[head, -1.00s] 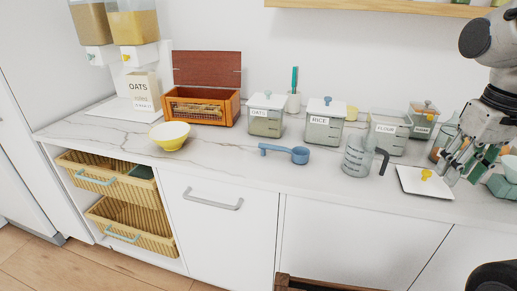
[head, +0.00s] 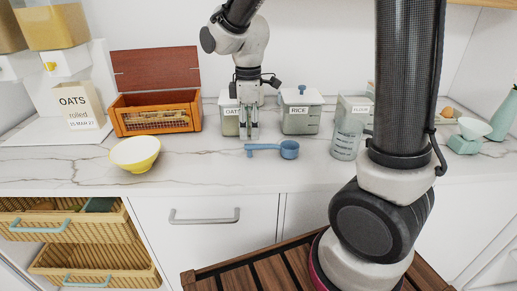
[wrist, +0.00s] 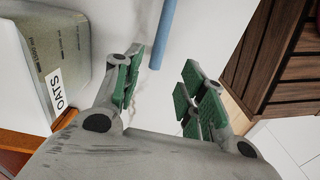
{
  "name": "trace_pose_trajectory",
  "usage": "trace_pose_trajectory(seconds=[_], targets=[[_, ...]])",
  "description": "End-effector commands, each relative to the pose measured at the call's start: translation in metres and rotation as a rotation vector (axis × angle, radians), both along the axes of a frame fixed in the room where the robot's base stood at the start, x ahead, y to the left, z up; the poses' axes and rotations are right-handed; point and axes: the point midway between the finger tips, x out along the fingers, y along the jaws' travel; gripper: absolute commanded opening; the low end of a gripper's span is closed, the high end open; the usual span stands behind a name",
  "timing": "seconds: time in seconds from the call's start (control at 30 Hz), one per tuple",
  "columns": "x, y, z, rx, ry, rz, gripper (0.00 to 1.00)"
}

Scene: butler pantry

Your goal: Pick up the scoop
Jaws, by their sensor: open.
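The blue scoop (head: 287,150) lies on the marble counter in front of the OATS and RICE canisters. Its handle points left and its round cup is at the right. My gripper (head: 249,133) points down beside the scoop, near the handle end and in front of the OATS canister. In the wrist view, my gripper (wrist: 160,88) has its green-padded fingers spread apart with nothing between them. The blue scoop handle (wrist: 164,32) shows beyond the fingertips, apart from them; the cup is out of that view.
The OATS canister (head: 230,118) stands close behind my gripper, with the RICE canister (head: 300,116) to its right. A wooden box (head: 155,116) with a raised lid and a yellow bowl (head: 135,152) stand to the left.

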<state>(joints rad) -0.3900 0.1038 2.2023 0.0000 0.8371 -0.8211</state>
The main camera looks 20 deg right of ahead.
Motion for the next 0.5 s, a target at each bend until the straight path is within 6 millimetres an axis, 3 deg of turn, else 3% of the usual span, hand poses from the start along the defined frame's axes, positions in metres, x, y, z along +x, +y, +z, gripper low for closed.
trace_pose_trajectory(seconds=[0.17, 0.5], targets=[[0.000, 0.000, -0.007, 0.000, 0.000, 0.046, 0.41], [0.002, -0.005, -0.053, -0.002, 0.004, 0.045, 0.41]])
